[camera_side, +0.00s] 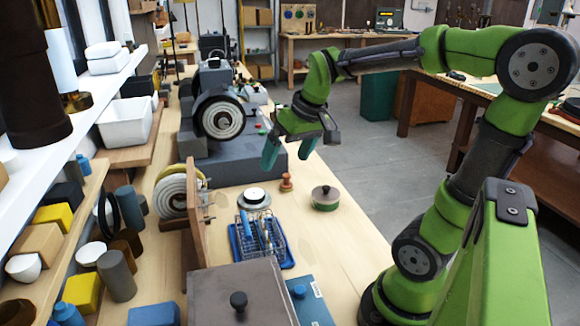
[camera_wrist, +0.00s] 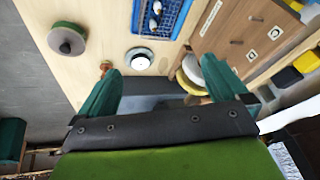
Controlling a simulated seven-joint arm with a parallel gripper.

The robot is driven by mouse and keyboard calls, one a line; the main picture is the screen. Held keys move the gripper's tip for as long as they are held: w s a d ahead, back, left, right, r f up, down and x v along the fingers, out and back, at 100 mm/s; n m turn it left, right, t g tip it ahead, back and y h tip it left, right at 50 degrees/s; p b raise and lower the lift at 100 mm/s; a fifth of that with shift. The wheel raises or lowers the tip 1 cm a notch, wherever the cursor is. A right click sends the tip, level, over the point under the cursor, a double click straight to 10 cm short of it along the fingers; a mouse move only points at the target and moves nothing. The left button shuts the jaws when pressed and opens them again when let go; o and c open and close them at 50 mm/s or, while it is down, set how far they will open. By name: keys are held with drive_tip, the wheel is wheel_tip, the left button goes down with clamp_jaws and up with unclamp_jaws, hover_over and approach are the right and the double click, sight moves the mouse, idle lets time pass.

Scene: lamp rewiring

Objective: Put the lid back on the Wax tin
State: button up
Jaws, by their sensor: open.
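A round tin with a green lower side and a grey-brown knobbed top (camera_side: 326,203) stands on the bench; in the wrist view it is at the upper left (camera_wrist: 66,41). A low round grey-rimmed piece with a white centre (camera_side: 254,197) lies to its left; it also shows in the wrist view (camera_wrist: 139,61). No label is readable, so I cannot tell which is the Wax tin or its lid. My gripper (camera_side: 288,155) is open and empty, above the bench and behind both pieces; its green fingers also show in the wrist view (camera_wrist: 161,66).
A small orange-brown knobbed piece (camera_side: 286,183) stands between them. A blue tray (camera_side: 286,262) holds a wire basket and blue-handled tools. A grey knobbed box (camera_side: 210,290), an upright wooden board (camera_side: 196,200) and a grinder (camera_side: 215,115) are close by.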

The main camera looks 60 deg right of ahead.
drive_tip(key=s+a+t+y, duration=0.2)
drive_tip(key=s+a, duration=0.4)
drive_tip(key=a, duration=0.5)
drive_tip(key=shift+s+a+t, duration=0.2)
drive_tip(key=shift+s+t, duration=0.1)
drive_tip(key=shift+t, duration=0.1)
idle(0.3)
